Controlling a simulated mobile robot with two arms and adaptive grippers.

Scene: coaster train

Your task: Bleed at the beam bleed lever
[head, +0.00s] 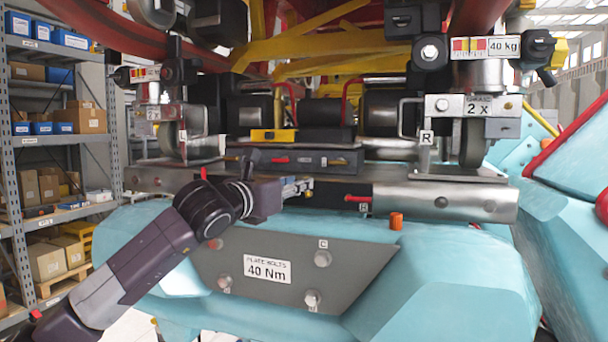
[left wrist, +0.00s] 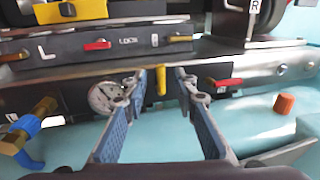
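The metal beam (head: 460,200) runs across under the dark box. In the left wrist view a short yellow lever (left wrist: 161,82) hangs from the beam, between my fingertips in the picture. A red lever (left wrist: 224,83) sits on the beam to its right; it also shows in the head view (head: 356,198). I cannot read a label that tells which one is the bleed lever. My left gripper (head: 300,186) is open at the beam's front; its fingers (left wrist: 161,77) stand either side of the yellow lever. Contact cannot be told. My right gripper is not in view.
A round gauge (left wrist: 108,96) and a blue-yellow valve (left wrist: 30,135) are left of the fingers. The dark box (head: 300,160) with small red and yellow levers is above. An orange cap (head: 396,221) and the 40 Nm plate (head: 290,265) are below. Shelves (head: 50,150) stand far left.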

